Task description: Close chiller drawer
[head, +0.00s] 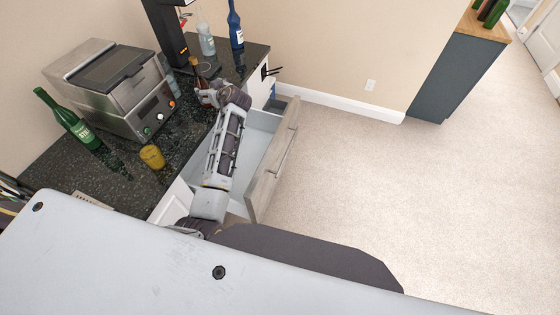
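The drawer is pulled out from the counter, with a wood-tone front (265,180) and a bar handle (282,157) on its outer face. Its pale interior is partly hidden under my arm. The arm, which I take as my left, crosses above the open drawer. My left gripper (207,95) is over the counter's dark top, beside a small brown bottle (198,72). It is apart from the drawer front and handle. Its fingers are too small to tell whether they are open or touch the bottle. My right gripper is out of view.
The dark counter (105,178) holds a steel appliance (115,85), a green bottle (66,118), a yellow cup (152,157), a clear bottle (206,40) and a blue bottle (235,25). Carpeted floor (370,180) lies clear right of the drawer. A dark cabinet (455,75) stands farther right.

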